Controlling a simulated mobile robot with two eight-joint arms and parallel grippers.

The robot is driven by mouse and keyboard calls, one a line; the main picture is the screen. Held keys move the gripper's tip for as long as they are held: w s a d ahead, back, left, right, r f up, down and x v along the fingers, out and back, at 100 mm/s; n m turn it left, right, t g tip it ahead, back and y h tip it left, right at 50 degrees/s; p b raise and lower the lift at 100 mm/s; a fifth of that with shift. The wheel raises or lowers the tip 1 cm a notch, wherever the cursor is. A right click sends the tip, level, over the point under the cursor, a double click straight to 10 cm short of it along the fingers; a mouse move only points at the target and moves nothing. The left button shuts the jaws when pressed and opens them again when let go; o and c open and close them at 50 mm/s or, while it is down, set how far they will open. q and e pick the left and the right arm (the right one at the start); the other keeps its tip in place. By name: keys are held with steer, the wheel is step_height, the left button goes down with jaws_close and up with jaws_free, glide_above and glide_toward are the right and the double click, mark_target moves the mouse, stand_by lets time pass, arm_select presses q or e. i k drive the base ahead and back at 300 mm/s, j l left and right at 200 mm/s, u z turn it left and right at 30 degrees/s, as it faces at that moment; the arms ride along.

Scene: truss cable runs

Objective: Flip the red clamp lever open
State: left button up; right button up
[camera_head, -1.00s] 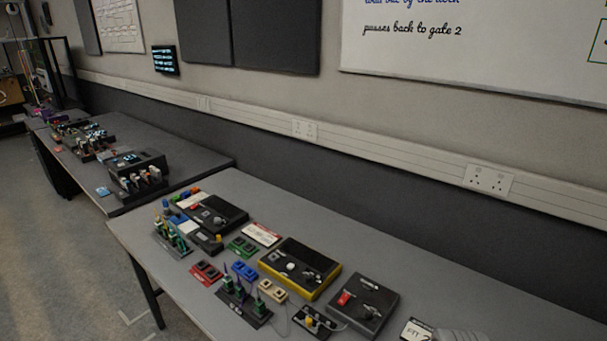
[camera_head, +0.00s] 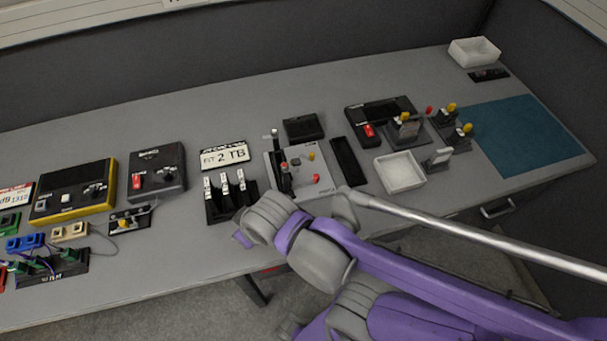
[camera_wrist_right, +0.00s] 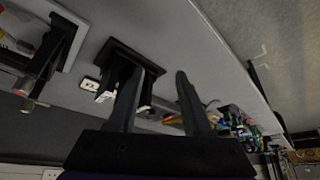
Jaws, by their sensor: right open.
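A light grey panel (camera_head: 272,158) in the middle of the bench carries a dark upright lever (camera_head: 284,178), a red piece (camera_head: 316,178), a small red knob and a yellow knob. I cannot tell which red part is the clamp lever, or its position. My right arm reaches in from the right in the head view, its hand (camera_head: 252,225) at the bench's front edge, in front of a black rack. Its fingertips are hidden there. In the right wrist view my right gripper (camera_wrist_right: 166,74) is open and empty, and part of a panel with dark levers (camera_wrist_right: 50,50) shows at left.
The black rack (camera_head: 215,212) with white-labelled pieces stands left of the panel. A black box (camera_head: 303,127), a black strip (camera_head: 346,160) and a white tray (camera_head: 402,172) are near it. A box with a red switch (camera_head: 137,181) is further left.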

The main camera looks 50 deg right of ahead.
mark_target(316, 177)
steer(key=z, duration=1.95)
